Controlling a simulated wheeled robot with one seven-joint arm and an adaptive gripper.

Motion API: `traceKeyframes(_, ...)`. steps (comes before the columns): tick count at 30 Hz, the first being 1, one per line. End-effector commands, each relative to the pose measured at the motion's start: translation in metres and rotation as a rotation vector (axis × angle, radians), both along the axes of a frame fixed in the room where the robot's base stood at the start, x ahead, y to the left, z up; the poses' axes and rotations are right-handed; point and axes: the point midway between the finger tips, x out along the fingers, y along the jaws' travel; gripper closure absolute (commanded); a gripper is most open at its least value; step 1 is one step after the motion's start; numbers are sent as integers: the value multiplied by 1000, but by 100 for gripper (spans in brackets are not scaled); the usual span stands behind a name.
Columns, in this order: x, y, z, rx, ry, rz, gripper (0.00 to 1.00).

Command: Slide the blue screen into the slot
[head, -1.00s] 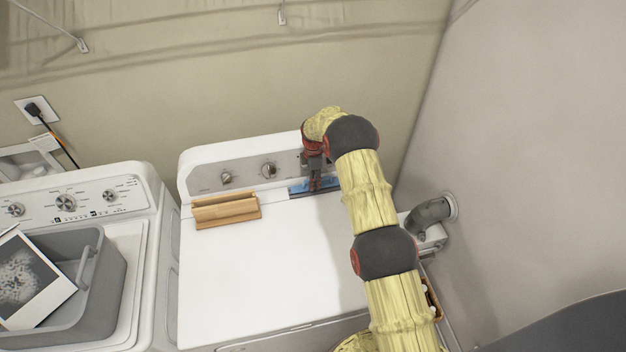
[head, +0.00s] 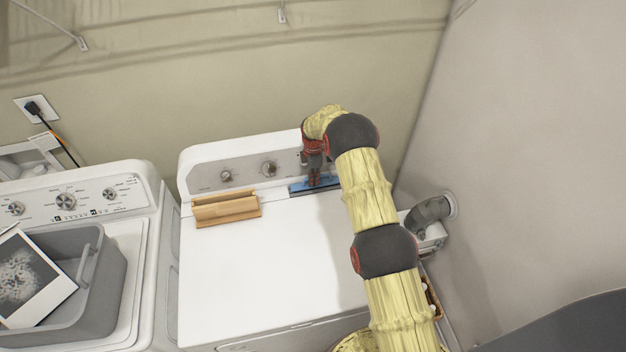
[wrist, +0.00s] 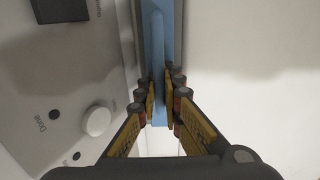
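The blue screen (head: 299,186) is a narrow strip at the back right of the white dryer top (head: 255,270), just in front of its control panel. It shows as a long blue bar with a raised ridge in the wrist view (wrist: 157,40). My gripper (head: 314,184) points down onto the strip. In the wrist view, its yellow-padded fingers (wrist: 159,100) close on both sides of the ridge. A dark edge runs along the strip's front. How deep the screen sits in the slot is hidden.
A wooden block (head: 226,209) lies left of the strip. Control knobs (head: 268,168) stand behind, and a white knob (wrist: 96,121) is close to my fingers. A washer with a grey basket (head: 105,275) stands left. The dryer top's middle is clear.

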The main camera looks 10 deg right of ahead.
Motion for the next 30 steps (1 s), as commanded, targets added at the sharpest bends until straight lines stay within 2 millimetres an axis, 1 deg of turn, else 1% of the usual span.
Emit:
traceKeyframes(1,0,0,1,0,-1,0,97)
traceKeyframes(3,0,0,1,0,-1,0,100)
traceKeyframes(12,1,0,0,0,-1,0,100)
traceKeyframes(21,0,0,-16,0,-1,0,100)
traceKeyframes(28,0,0,-15,0,0,0,100)
traceKeyframes(29,0,0,-15,0,0,0,92)
traceKeyframes(30,0,0,-15,0,0,0,90)
